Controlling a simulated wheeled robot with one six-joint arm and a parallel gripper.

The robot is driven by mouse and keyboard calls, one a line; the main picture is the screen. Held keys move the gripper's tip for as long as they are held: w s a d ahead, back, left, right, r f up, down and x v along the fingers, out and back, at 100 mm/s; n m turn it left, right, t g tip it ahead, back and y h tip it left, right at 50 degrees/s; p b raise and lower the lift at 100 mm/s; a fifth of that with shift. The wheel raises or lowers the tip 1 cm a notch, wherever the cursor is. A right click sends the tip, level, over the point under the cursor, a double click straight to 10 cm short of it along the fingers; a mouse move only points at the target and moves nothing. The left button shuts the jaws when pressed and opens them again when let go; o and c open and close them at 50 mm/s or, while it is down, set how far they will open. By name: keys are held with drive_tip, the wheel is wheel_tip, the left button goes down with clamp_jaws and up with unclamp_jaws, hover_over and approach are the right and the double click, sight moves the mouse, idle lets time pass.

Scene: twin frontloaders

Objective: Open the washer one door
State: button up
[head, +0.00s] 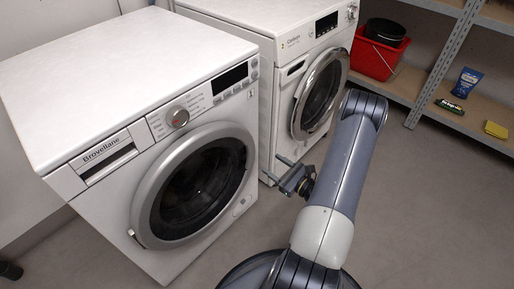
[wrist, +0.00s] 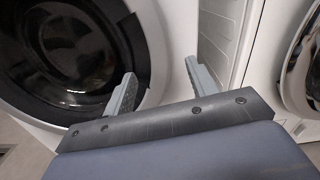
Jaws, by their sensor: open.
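Two white front-loading washers stand side by side. The left one (head: 120,75), marked Brovellane, has a round door with a wide silver ring (head: 148,190) and dark glass. I cannot tell which is washer one. My gripper (head: 277,170) is open and empty, in front of the gap between the washers. In the wrist view its fingers (wrist: 160,70) point towards the right part of the left door (wrist: 155,45), apart from it.
A metal shelf (head: 440,65) at the back right holds a red bucket (head: 372,60), a blue pouch (head: 467,82), a dark green box (head: 450,106) and a yellow sponge (head: 496,129). The grey floor at the right (head: 430,210) is clear.

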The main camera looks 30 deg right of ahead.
sight(253, 152)
drive_tip(key=b+x, duration=0.1)
drive_tip(key=x, duration=0.9)
drive_tip(key=shift+s, duration=0.1)
drive_tip(key=shift+a, duration=0.1)
clamp_jaws()
